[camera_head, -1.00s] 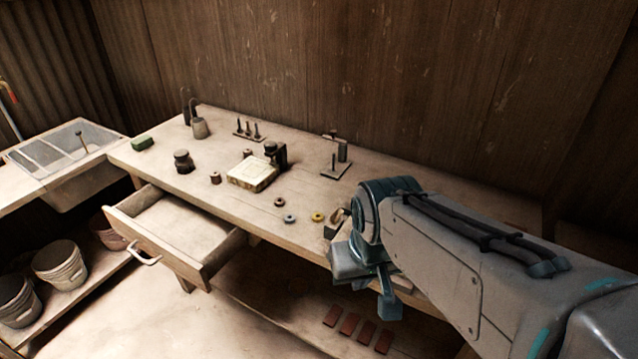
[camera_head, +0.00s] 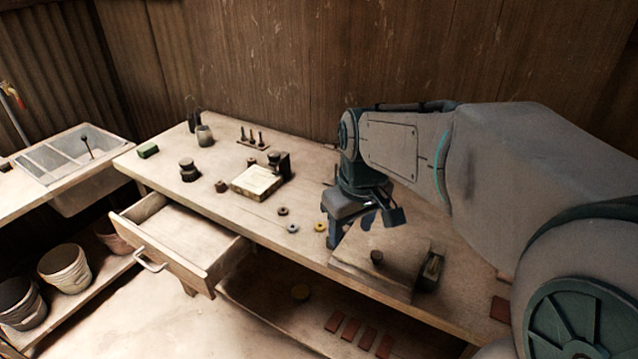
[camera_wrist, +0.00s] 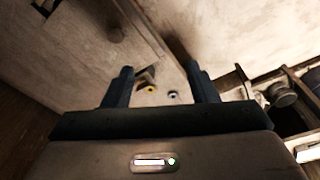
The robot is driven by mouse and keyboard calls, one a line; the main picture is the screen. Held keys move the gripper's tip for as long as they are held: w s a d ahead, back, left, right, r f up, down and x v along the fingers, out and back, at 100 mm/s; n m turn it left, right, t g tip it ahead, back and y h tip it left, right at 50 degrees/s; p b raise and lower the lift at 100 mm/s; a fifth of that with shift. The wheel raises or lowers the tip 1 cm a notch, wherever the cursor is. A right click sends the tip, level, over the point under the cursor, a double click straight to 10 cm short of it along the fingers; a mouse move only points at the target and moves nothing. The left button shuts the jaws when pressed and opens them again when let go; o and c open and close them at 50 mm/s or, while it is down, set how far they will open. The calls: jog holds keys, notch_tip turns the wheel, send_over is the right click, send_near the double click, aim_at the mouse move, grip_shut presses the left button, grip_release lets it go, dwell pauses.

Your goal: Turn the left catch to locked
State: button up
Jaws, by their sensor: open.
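The press (camera_head: 340,260) is a flat wooden block with a dark round knob (camera_head: 377,257) on top, at the front right of the bench. A dark catch-like block (camera_head: 432,265) stands at its right side. My gripper (camera_head: 350,230) points down over the press's left end, open, and hides that end in the head view. In the wrist view my gripper (camera_wrist: 160,70) shows both fingers apart with nothing held. A small tan and dark piece (camera_wrist: 147,76), perhaps the left catch, shows between them; its turn position cannot be told.
A yellow ring (camera_head: 320,227) and a grey-blue ring (camera_head: 293,229) lie just left of my gripper. A pale block (camera_head: 257,182) sits further left. The drawer (camera_head: 180,240) stands open at the front. Red tiles (camera_head: 350,328) lie on the lower shelf.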

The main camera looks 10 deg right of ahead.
jog(key=w+r+n+g+p, duration=0.25)
jog(key=w+n, duration=0.35)
jog(key=w, duration=0.7)
jog(key=shift+t, duration=0.45)
jog(key=f, duration=0.4)
jog(key=f+p, duration=0.1)
jog(key=f, duration=0.4)
jog(key=d+f+p, duration=0.1)
jog(key=f, duration=0.3)
jog(key=shift+w+f, duration=0.15)
jog(key=shift+w, duration=0.05)
jog(key=c, duration=1)
